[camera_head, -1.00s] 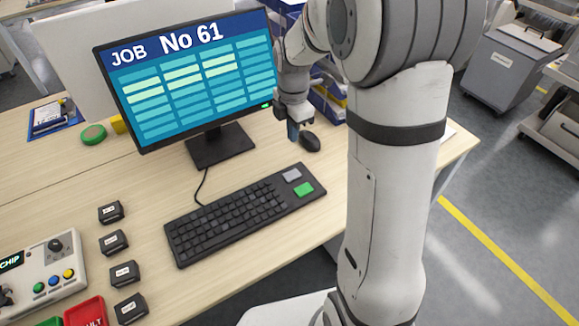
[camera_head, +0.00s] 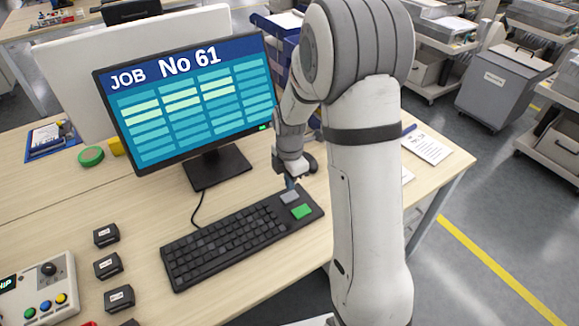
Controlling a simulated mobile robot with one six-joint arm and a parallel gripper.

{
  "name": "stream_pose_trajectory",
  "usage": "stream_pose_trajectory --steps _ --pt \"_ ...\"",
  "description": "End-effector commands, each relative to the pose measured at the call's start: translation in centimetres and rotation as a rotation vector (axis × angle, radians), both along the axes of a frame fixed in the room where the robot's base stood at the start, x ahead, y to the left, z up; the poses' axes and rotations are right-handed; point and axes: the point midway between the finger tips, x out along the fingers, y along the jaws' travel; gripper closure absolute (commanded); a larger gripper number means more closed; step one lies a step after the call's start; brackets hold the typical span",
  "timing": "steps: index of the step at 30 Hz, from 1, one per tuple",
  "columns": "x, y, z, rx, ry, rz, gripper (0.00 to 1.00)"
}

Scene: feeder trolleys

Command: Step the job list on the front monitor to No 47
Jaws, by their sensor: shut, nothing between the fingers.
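The front monitor (camera_head: 190,90) stands on the desk and reads "JOB No 61" above a table of light cells. A black keyboard (camera_head: 225,240) lies in front of it. At the keyboard's right end are a grey key (camera_head: 289,197) and a larger green key (camera_head: 301,211). My gripper (camera_head: 290,184) is shut and empty, pointing down just above or at the grey key. I cannot tell whether it touches the key. My arm hides part of the desk to the right of the keyboard.
A dark mouse (camera_head: 309,163) is partly hidden behind my gripper. Several small black blocks (camera_head: 108,265) and a control box (camera_head: 40,290) with coloured buttons lie at left. A green tape roll (camera_head: 90,156) sits behind them. Papers (camera_head: 427,146) lie at the desk's right.

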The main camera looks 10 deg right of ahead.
Motion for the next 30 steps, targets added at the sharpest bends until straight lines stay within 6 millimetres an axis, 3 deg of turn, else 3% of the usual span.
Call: stream_pose_trajectory --steps 7,21,30 --pt "0.0 0.0 -3.2 0.0 0.001 -0.001 1.0" --pt "0.0 -0.1 -3.9 0.0 0.0 -0.001 1.0" --pt "-0.1 -0.1 -5.9 0.0 0.002 -0.002 1.0"
